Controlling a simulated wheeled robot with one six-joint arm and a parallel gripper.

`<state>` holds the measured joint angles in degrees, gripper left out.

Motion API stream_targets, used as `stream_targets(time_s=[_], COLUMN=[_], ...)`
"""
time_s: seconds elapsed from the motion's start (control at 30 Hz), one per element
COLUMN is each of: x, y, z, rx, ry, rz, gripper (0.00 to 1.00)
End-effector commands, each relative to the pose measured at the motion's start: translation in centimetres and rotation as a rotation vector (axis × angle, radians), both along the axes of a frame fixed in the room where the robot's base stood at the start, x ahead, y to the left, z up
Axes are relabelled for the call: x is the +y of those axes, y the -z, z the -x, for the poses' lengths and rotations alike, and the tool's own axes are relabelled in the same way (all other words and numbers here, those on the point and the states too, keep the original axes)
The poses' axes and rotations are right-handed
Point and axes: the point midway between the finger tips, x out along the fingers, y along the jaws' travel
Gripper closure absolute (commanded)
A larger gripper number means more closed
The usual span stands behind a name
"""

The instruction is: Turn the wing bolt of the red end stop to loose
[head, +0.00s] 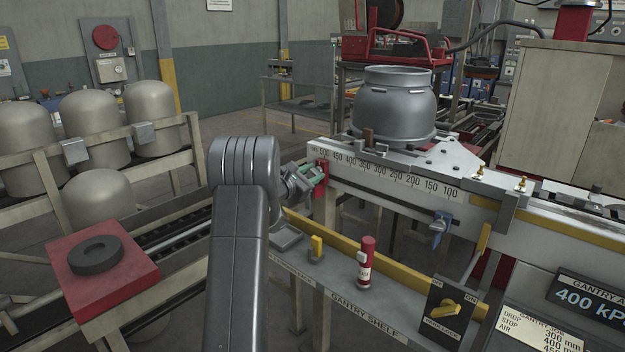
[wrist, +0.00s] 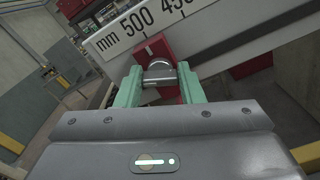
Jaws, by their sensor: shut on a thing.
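The red end stop (head: 321,192) sits on the rail with the printed mm scale (head: 385,174), near the 500 end. In the wrist view the red end stop (wrist: 151,49) shows behind the fingers, just below the scale between 500 and 450. Its wing bolt (wrist: 160,75) is a grey metal piece between my two pale green fingers. My gripper (wrist: 160,88) is shut on the wing bolt. In the head view my gripper (head: 311,175) reaches the stop from the left, and the bolt is hidden there. The bolt's turn angle is hard to read.
A grey vessel (head: 393,105) stands above the rail. A blue clamp (head: 440,229) hangs on the rail to the right. Below, the gantry shelf (head: 345,305) carries a red cylinder (head: 366,262) and a yellow-handled piece (head: 317,247). A sign (head: 535,332) reads stop 400 mm.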

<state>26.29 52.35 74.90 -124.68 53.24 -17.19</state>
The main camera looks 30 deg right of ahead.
Motion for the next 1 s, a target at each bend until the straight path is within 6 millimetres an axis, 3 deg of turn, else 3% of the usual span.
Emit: stream_targets(time_s=[0.4,1.0], x=[0.08,0.09], y=[0.14,0.12], z=[-0.09,-0.1], rx=[0.201,0.239], ry=[-0.001,-0.001], rz=[0.081,0.096], gripper=[0.88,0.88])
